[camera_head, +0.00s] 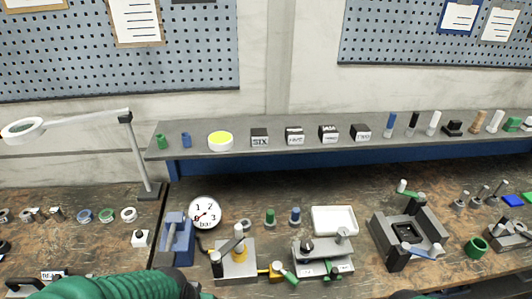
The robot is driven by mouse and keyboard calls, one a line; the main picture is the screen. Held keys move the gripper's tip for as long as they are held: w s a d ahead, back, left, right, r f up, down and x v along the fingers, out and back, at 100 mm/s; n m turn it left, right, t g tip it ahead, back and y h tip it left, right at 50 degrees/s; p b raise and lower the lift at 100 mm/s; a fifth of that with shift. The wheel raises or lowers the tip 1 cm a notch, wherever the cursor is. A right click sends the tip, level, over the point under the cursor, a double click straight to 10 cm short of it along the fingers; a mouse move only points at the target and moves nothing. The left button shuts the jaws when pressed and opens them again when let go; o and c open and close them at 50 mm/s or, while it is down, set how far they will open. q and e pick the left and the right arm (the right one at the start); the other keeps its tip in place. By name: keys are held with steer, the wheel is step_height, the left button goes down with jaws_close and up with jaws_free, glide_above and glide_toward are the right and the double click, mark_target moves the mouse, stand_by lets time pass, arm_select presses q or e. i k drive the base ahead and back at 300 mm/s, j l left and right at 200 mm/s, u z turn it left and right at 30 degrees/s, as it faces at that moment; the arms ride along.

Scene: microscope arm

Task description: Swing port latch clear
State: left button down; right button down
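No part is labelled as the port latch, and I cannot tell for sure which one it is. A dark grey fixture with a square black recess (380,232) stands at the right. A small lever with a green grip (412,195) sits at its back edge. A grey block with a yellow-ringed post (235,262) and a plate fixture (318,254) stand at the centre, with green-handled levers (289,278) at their front. My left arm, in a green sleeve, enters at the bottom left; its fingertips do not show. My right gripper does not show clearly.
A round pressure gauge (205,212) stands beside a blue clamp (177,240). A white tray (335,219) lies behind the plate fixture. A lamp arm (140,155) stands at the left. A raised shelf (290,132) holds labelled blocks and pegs. A green ring (476,247) lies at the right.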

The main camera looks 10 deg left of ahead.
mark_target(215, 257)
steer(key=i+l+u, duration=0.2)
steer(key=u, duration=0.15)
steer(key=i+l+u, duration=0.15)
steer(key=l+u, duration=0.2)
steer(key=i+l+u, duration=0.1)
steer(key=l+u, duration=0.25)
steer(key=i+l+u, duration=0.1)
steer(key=l+u, duration=0.3)
steer(key=i+j, duration=0.1)
steer(key=j, duration=0.25)
steer(key=i+j+u, duration=0.1)
steer(key=j, duration=0.25)
